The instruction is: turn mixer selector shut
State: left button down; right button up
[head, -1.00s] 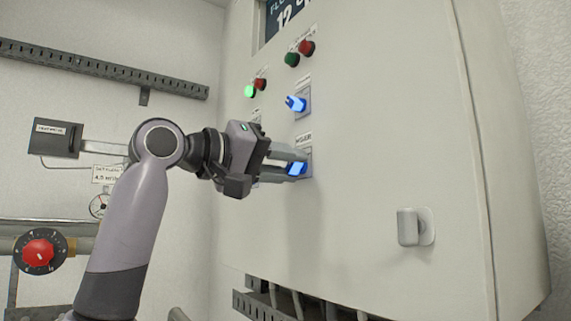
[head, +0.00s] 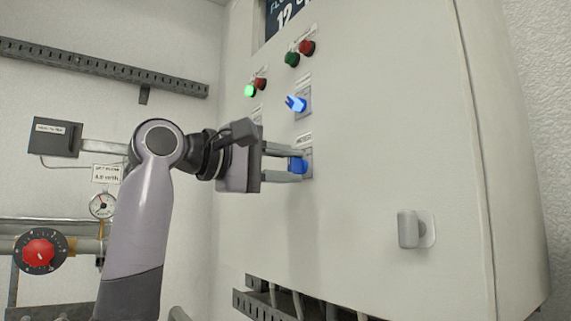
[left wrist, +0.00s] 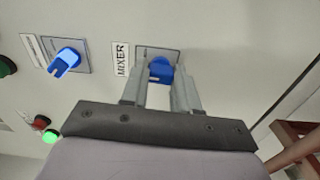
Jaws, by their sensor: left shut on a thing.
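The mixer selector (head: 297,165) is a blue knob on a small grey plate on the white cabinet's front. In the left wrist view the blue mixer selector (left wrist: 161,71) shows between my fingers, beside a label reading MIXER (left wrist: 121,59). My left gripper (head: 294,165) is at the knob, with one finger above it and one below, shut on it. The left gripper's fingertips (left wrist: 162,82) partly cover the knob. The knob's blue light looks dim. My right gripper is in neither view.
Another blue selector (head: 296,103), lit, sits just above on the cabinet (head: 370,130). Red and green lamps (head: 292,59) are higher up. A grey door handle (head: 409,228) sticks out at lower right. A red dial (head: 38,251) and a gauge (head: 102,205) are at left.

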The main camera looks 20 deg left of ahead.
pick_arm(q)
jog(key=n, duration=0.5)
jog(key=shift+n, duration=2.3)
jog(key=c, duration=0.8)
grip_release()
jog(key=shift+c, duration=0.2)
